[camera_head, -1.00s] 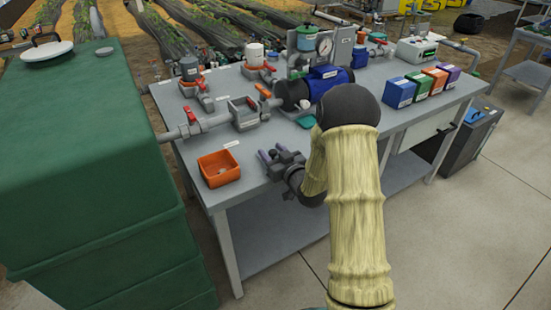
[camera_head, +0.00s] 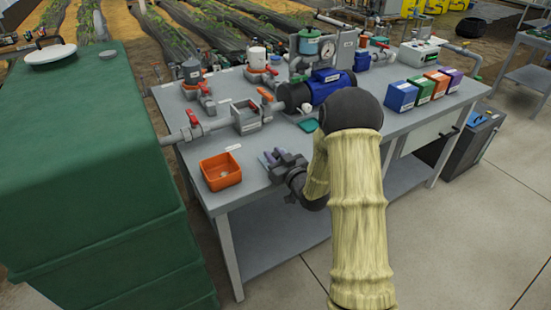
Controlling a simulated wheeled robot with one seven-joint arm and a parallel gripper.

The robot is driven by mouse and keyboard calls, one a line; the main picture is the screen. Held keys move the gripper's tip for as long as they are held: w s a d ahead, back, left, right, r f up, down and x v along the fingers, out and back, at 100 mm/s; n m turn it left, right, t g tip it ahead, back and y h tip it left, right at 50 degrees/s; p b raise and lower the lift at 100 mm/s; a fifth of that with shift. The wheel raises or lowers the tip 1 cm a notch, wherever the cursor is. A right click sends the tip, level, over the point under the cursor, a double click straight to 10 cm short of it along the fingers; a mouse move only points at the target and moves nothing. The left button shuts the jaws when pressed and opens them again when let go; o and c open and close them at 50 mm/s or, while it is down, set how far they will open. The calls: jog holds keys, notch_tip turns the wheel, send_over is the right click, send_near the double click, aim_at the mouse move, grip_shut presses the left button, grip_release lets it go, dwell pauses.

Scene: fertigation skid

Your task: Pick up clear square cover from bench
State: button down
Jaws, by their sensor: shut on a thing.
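My gripper (camera_head: 270,158) is at the front edge of the grey bench, just right of the orange tray, with its fingers pointing toward the back left. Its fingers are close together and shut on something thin. The clear square cover is see-through and too faint to make out apart from the fingers; what is held there appears to be it. My own arm comes in from the lower right and hides part of the bench's front edge.
The orange tray (camera_head: 220,171) stands close left of my gripper. A grey square-framed pipe fitting (camera_head: 247,117) and a blue pump (camera_head: 327,84) are behind. Several coloured boxes (camera_head: 401,95) stand to the right. A large green tank (camera_head: 90,170) is left of the bench.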

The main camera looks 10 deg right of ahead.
aim_at(274, 154)
notch_tip(274, 154, up, 10)
jog(key=shift+f+p, duration=0.1)
jog(key=shift+p, duration=0.6)
jog(key=shift+a, duration=0.1)
